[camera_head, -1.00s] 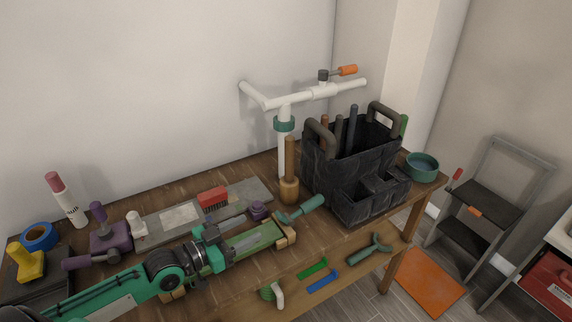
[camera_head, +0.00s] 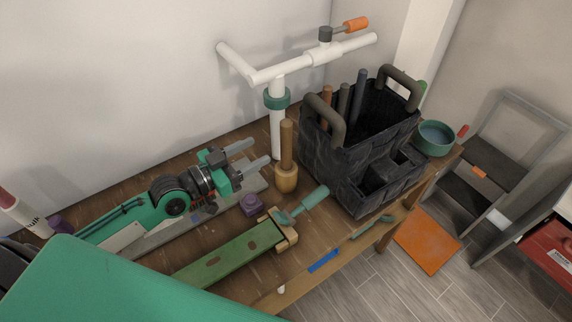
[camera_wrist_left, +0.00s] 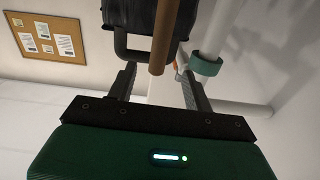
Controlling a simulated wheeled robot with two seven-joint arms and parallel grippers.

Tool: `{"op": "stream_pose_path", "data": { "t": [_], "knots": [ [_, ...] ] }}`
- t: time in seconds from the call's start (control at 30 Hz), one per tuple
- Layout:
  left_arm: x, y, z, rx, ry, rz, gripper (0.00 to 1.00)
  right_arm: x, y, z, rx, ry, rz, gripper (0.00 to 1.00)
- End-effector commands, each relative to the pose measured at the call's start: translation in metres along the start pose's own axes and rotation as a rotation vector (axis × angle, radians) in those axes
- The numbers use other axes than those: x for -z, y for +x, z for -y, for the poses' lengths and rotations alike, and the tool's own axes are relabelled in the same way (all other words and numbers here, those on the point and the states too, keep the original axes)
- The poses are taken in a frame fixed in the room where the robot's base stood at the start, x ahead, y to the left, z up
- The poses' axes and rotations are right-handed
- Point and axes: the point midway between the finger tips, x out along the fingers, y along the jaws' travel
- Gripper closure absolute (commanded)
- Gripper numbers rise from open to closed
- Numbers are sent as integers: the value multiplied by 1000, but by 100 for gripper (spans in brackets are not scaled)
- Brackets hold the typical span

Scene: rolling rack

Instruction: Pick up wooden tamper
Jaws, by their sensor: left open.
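The wooden tamper (camera_head: 286,178) stands upright on the workbench, with a slim brown handle above a round, lighter wooden base. It stands just in front of the white pipe stand. My left gripper (camera_head: 259,151) is open and empty, its two fingers pointing at the tamper from the left, a short way from the handle. In the left wrist view the tamper's handle (camera_wrist_left: 165,38) shows beyond and between the open fingers (camera_wrist_left: 158,85). The tamper's base is not seen in that view. My right gripper is not in view.
A black tool bag (camera_head: 345,165) stands close to the tamper's right. The white pipe stand (camera_head: 277,130) rises behind it. A purple object (camera_head: 251,204), a green-handled tool (camera_head: 305,204) and a green board (camera_head: 225,256) lie in front. A teal bowl (camera_head: 436,138) is farther right.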

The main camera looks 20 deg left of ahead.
Motion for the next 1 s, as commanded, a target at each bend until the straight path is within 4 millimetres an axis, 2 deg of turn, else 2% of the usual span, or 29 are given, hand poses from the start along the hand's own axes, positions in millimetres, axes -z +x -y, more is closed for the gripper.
{"op": "stream_pose_path", "data": {
  "t": [0.2,0.3,0.53,0.73,0.9,1.0],
  "knots": [
    [4,31,0,0,-2,-2,49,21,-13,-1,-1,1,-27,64],
    [2,42,0,0,-1,-1,49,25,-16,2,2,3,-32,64],
    [2,54,-1,-1,-1,0,49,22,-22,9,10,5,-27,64],
    [6,80,-1,-1,-2,-1,49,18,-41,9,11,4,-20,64],
    [2,98,-1,-1,-1,0,49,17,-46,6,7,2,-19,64],
    [0,100,-2,-2,-1,1,49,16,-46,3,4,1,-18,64]
  ]
}}
